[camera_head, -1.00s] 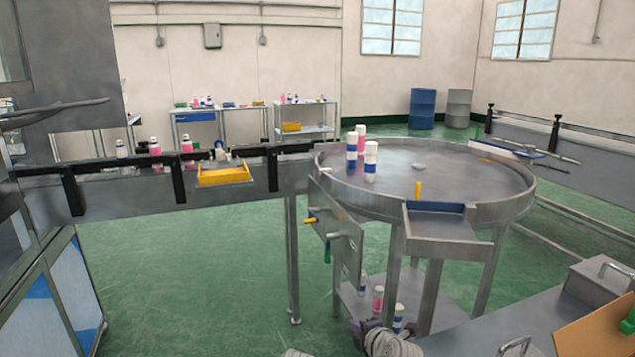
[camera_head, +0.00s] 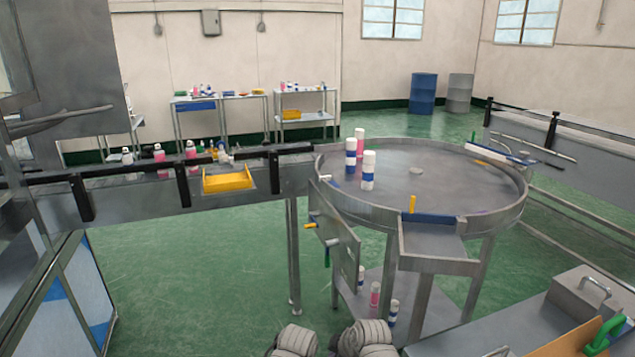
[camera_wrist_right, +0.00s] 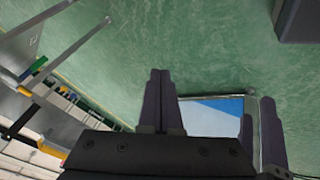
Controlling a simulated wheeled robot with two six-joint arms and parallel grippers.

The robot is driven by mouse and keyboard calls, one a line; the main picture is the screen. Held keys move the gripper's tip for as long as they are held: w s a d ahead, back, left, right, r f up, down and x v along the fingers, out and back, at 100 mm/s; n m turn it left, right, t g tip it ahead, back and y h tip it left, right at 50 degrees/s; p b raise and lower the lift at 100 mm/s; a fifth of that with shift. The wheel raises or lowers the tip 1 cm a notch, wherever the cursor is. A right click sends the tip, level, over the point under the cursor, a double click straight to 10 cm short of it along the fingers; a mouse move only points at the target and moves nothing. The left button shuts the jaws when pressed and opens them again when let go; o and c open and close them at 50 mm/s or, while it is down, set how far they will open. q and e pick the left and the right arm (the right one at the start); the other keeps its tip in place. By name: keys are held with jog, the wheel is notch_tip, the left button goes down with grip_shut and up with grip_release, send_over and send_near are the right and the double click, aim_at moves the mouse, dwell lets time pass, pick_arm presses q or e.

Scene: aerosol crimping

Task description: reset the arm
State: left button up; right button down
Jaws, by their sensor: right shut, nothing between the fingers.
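My right gripper (camera_wrist_right: 161,74) shows at the bottom of the right wrist view, with two dark fingers side by side. It is shut and holds nothing. Green floor and a blue-and-white panel (camera_wrist_right: 215,112) lie beyond it. In the head view, only grey rounded parts of my own arms (camera_head: 296,341) show at the bottom edge, low in front of the round table. Neither gripper can be made out there. My left gripper is not in view.
A round steel table (camera_head: 440,185) carries three capped cans (camera_head: 368,172). A conveyor (camera_head: 130,200) with a yellow tray (camera_head: 228,179) runs left. A hinged panel (camera_head: 334,225) hangs beside the table. A bench (camera_head: 520,325) stands lower right. Green floor is clear at centre left.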

pick_arm(q)
notch_tip(320, 180, up, 13)
jog(key=p, duration=1)
jog(key=shift+p, duration=0.35)
pick_arm(e)
jog(key=s+d+r+m+g+h, duration=0.2)
jog(key=s+r+m+g+h, duration=0.2)
jog(key=s+r+m, duration=0.6)
jog(key=shift+s+m+g+h, duration=0.3)
jog(key=shift+s+g, duration=0.5)
jog(key=shift+s, duration=0.1)
